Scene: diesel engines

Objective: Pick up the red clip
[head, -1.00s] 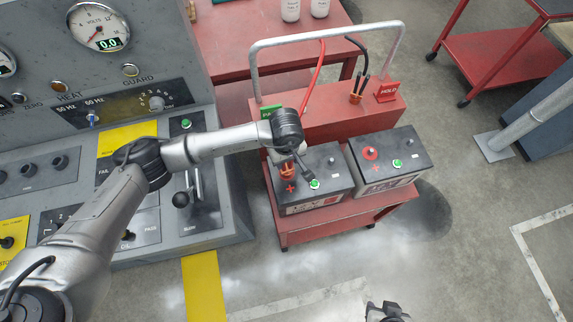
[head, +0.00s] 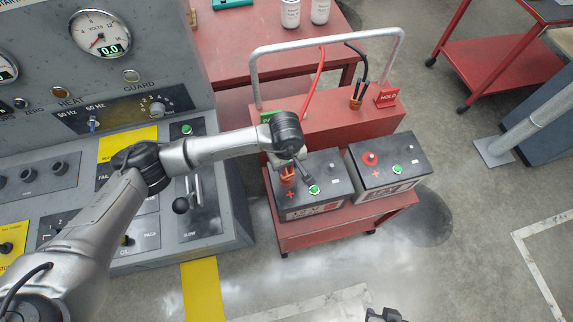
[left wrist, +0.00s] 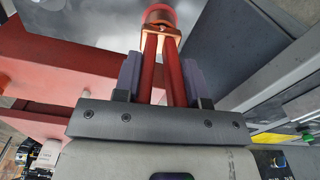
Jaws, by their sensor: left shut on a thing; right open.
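The red clip (head: 288,176) is at the left battery (head: 323,183) on the red cart. In the left wrist view, the clip's two long red handles (left wrist: 150,70) run between my fingers. Its copper-coloured jaws are at a round red terminal (left wrist: 159,14); I cannot tell whether they still grip it. My left gripper (head: 291,160) is shut on the clip from above, also in the left wrist view (left wrist: 160,78). The arm's wrist hides part of this in the head view. My right gripper (head: 386,315) is open at the bottom edge, mostly cut off.
The right battery (head: 388,165) stands beside the left one. A grey control console (head: 95,190) stands left. Floor in front of the cart is clear.

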